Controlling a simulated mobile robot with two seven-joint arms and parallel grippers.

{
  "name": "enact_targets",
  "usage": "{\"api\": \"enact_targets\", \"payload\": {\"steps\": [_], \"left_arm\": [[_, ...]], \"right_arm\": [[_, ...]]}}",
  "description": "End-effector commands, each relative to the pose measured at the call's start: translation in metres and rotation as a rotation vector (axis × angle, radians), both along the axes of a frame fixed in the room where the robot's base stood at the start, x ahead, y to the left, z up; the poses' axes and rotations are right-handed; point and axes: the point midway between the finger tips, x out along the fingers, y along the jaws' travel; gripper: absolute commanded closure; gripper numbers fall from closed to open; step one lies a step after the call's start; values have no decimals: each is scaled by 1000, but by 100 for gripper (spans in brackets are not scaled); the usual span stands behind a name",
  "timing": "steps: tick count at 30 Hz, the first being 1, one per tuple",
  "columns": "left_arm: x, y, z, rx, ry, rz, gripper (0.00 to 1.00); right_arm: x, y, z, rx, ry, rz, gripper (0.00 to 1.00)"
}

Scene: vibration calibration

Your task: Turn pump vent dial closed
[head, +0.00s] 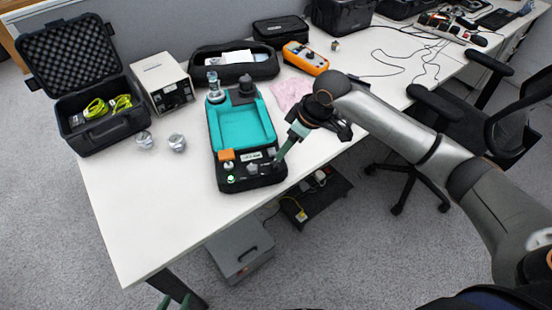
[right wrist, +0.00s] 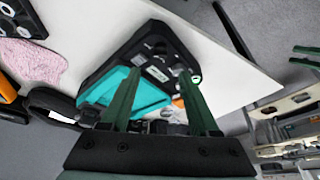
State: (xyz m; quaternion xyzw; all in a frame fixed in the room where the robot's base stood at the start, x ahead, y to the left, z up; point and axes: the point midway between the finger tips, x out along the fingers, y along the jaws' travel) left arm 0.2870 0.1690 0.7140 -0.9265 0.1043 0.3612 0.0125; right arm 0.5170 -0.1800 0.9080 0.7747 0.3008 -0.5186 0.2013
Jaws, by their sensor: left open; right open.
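A black pump unit (head: 213,135) with a teal top tray stands on the white table. Its front panel holds an orange block (head: 226,154), a green-lit knob (head: 230,179) and a dark dial (head: 252,169); I cannot tell which is the vent dial or how it is set. My right gripper (head: 279,160) is open at the panel's right side. In the right wrist view its green fingers (right wrist: 160,72) point at the panel, with a knob (right wrist: 178,69) near one fingertip; contact is unclear. My left gripper (head: 175,301) shows only green fingertips, apart and empty, below the table's front edge.
An open black case (head: 98,130), a white box instrument (head: 160,78) and two metal cylinders (head: 177,142) stand left of the pump. A black pouch (head: 235,68), orange meter (head: 305,58) and pink cloth (head: 288,92) lie behind. The table's front left is clear.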

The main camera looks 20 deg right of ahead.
Motion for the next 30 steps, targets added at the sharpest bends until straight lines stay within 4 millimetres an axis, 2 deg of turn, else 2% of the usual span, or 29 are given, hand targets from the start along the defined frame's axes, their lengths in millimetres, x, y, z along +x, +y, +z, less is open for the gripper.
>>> {"api": "enact_targets", "payload": {"steps": [1,6,12,18,25,26,30], "left_arm": [[0,0,-2,-1,1,1,50],[-1,0,-5,0,2,1,50],[-1,0,-8,0,4,0,50],[-1,0,-9,0,4,0,50],[-1,0,-9,0,4,0,50],[-1,0,-9,0,4,0,50],[-1,0,-9,0,4,0,50]], "right_arm": [[2,4,-13,1,5,1,38],[12,13,-45,0,3,0,38],[21,20,-71,1,1,0,38],[24,23,-81,0,-1,1,38],[24,23,-81,0,-3,1,38],[24,23,-81,0,-3,1,40],[24,23,-81,0,-2,1,55]]}}
